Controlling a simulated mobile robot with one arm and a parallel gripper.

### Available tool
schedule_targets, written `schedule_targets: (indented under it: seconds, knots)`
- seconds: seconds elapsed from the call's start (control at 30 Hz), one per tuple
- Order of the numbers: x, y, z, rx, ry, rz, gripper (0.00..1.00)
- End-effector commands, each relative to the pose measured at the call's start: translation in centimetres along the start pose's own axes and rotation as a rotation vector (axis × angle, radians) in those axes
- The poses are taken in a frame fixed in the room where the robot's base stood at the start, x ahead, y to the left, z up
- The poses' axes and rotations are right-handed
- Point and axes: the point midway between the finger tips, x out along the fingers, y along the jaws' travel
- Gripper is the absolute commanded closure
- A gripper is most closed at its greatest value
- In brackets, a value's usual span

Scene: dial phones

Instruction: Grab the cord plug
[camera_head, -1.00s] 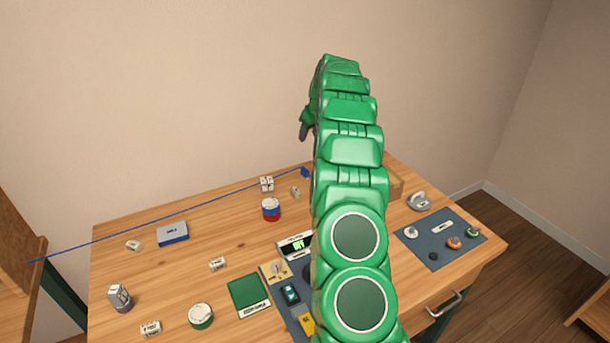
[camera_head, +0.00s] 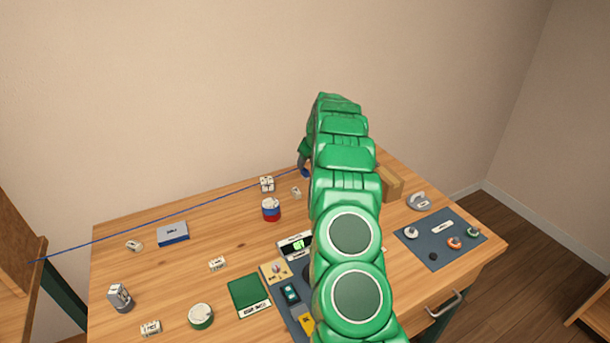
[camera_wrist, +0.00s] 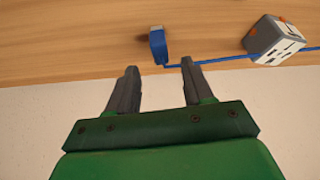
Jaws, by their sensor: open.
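The blue cord plug (camera_wrist: 158,45) lies near the edge of the wooden table in the wrist view, with the blue cord (camera_wrist: 235,57) running off to the right from it. My gripper (camera_wrist: 160,72) is open, its two grey fingers apart and empty. The plug is just beyond the fingertips, in line with the gap between them. In the head view my gripper (camera_head: 303,168) shows partly at the table's back edge, and my green arm hides much of it. The cord (camera_head: 150,215) stretches left across the table there.
A white printed cube (camera_wrist: 275,40) sits by the cord; it also shows in the head view (camera_head: 267,184). A red, white and blue can (camera_head: 271,210), a small white block (camera_head: 296,193) and a cardboard box (camera_head: 391,184) stand nearby. The wall is behind the table.

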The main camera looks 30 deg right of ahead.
Motion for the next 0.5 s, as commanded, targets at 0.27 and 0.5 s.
schedule_targets:
  seconds: [0.27, 0.5]
  knots:
    - [1.3, -0.1, -0.1, -0.001, 0.001, 0.001, 0.49]
    - [4.0, -0.1, -0.1, 0.0, 0.002, 0.001, 0.49]
